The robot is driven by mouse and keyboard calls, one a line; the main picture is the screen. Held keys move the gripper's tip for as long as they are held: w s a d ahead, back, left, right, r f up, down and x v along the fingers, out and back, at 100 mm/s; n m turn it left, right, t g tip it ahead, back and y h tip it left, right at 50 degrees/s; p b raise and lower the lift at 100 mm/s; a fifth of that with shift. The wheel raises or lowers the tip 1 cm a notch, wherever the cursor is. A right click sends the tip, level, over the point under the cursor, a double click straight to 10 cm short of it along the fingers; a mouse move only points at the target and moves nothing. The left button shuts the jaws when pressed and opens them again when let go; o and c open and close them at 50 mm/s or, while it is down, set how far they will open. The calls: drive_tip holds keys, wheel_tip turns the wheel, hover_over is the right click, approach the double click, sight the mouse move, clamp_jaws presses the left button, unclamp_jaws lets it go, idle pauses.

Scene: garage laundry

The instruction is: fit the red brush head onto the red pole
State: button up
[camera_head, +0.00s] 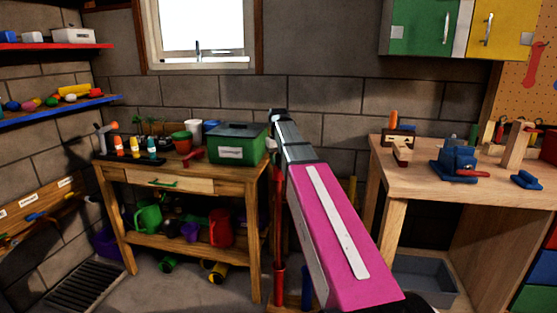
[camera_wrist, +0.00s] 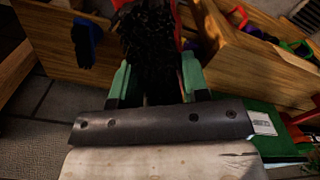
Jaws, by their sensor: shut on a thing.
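In the wrist view my gripper (camera_wrist: 158,88) has its green fingers shut on the red brush head (camera_wrist: 150,42). Its black bristles face the camera, and red shows at its top and right edge. In the head view my arm points away toward the back wall and hides the brush head. A red pole (camera_head: 279,235) stands upright just left of my arm, beside the right end of the wooden bench. Its upper part is partly hidden behind my arm. I cannot tell whether the brush head touches the pole.
The wooden bench (camera_head: 240,178) holds a green box (camera_head: 238,145), pots and bottles, with watering cans on its lower shelf. A second workbench (camera_head: 480,185) with tools stands at the right. A blue brush (camera_wrist: 84,42) shows in the wrist view. A grey bin (camera_head: 425,275) is on the floor.

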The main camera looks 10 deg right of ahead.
drive_tip(key=shift+f, duration=0.55)
drive_tip(key=o, duration=1)
drive_tip(key=shift+o, duration=0.2)
drive_tip(key=shift+r, duration=0.1)
